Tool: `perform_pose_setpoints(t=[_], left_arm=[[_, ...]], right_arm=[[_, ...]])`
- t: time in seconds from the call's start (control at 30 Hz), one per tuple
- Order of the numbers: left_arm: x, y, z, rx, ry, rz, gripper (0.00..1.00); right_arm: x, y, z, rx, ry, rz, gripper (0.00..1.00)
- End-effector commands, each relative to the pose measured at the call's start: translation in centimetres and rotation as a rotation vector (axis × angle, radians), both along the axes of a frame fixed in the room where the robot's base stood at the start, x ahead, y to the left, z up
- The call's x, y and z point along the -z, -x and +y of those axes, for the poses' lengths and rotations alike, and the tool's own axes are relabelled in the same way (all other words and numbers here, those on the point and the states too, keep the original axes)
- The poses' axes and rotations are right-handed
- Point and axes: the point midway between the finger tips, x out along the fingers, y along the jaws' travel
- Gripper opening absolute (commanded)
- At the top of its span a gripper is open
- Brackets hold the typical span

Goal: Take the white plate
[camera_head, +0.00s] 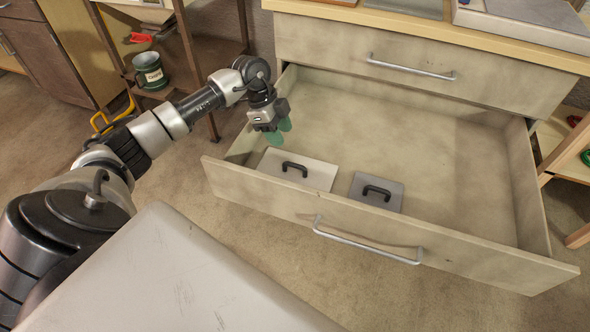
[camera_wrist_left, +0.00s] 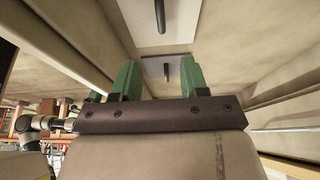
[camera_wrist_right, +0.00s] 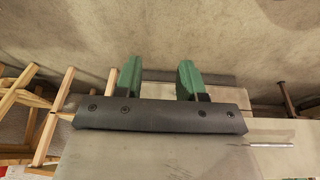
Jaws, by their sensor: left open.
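The white plate (camera_head: 318,176) lies flat in the open drawer, near its front left corner. It has a black bar handle (camera_head: 294,168). My left gripper (camera_head: 279,132) is open and empty, above the drawer, a little behind and left of the white plate and apart from it. The white plate also shows at the top of the left wrist view (camera_wrist_left: 182,24), beyond the green fingertips (camera_wrist_left: 158,80). My right gripper (camera_wrist_right: 159,80) shows only in its own wrist view, with its green fingers apart and nothing visible between them.
A grey plate (camera_head: 394,200) with a black handle lies right of the white plate. The drawer front (camera_head: 400,240) has a metal handle. The drawer's right side and back are empty. A shelf with a green mug (camera_head: 149,74) stands at the left.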

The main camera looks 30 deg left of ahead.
Motion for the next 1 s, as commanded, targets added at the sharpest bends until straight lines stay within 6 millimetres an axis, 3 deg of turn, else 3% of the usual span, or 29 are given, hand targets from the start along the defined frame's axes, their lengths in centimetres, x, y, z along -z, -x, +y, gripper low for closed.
perform_pose_setpoints(t=[0.03, 0.13, 0.3, 0.77, 1.0], left_arm=[[1.1, 0.0, 0.0, 0.0, 0.0, 0.0, 0.44], [1.7, 0.0, 0.0, 0.0, 0.0, -0.001, 0.44], [2.2, 0.0, -0.1, 0.0, 0.0, 0.0, 0.44], [7.3, -0.5, -2.1, 0.0, 0.001, 0.0, 0.44], [9.4, -0.8, -2.7, 0.0, 0.002, 0.0, 0.44]], right_arm=[[-1.3, 0.3, -0.1, 0.001, -0.001, -0.014, 0.4], [-3.8, 0.9, -0.2, 0.002, -0.001, -0.026, 0.4], [-5.8, 1.7, -0.3, 0.004, 0.0, -0.032, 0.4], [-4.8, 1.2, -0.2, 0.002, -0.006, -0.059, 0.4], [-5.2, -2.0, 0.9, -0.014, -0.047, -0.252, 0.4]])
